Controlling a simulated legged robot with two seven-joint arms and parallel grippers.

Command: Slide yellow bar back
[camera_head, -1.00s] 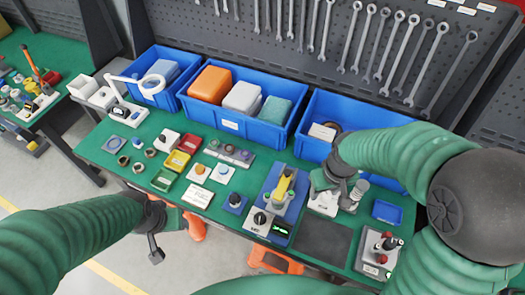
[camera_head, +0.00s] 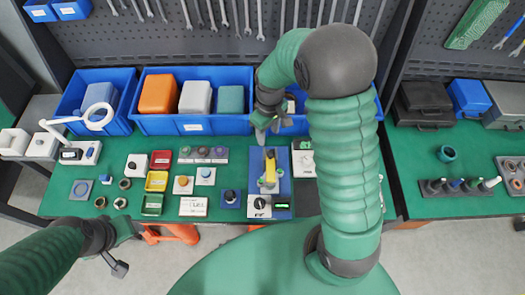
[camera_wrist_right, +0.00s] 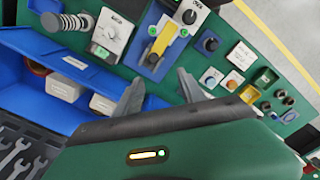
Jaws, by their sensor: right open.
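The yellow bar (camera_head: 270,172) lies on a blue fixture (camera_head: 284,187) near the middle of the green bench, with a black knob and a green-lit display at its front. In the right wrist view the yellow bar (camera_wrist_right: 177,48) shows beyond the fingertips. My right gripper (camera_head: 268,132) is open and empty, behind the bar at the front of the blue bins, apart from the bar. Its two dark fingers (camera_wrist_right: 159,85) stand spread in the wrist view. My left gripper (camera_head: 122,250) hangs low at the bench's front left; its jaws are unclear.
Blue bins (camera_head: 193,124) line the back of the bench below a wrench pegboard. Small button boxes, coloured trays (camera_head: 157,181) and rings lie left of the fixture. A white knob box (camera_head: 303,160) stands close to its right. My right arm hides the bench's right part.

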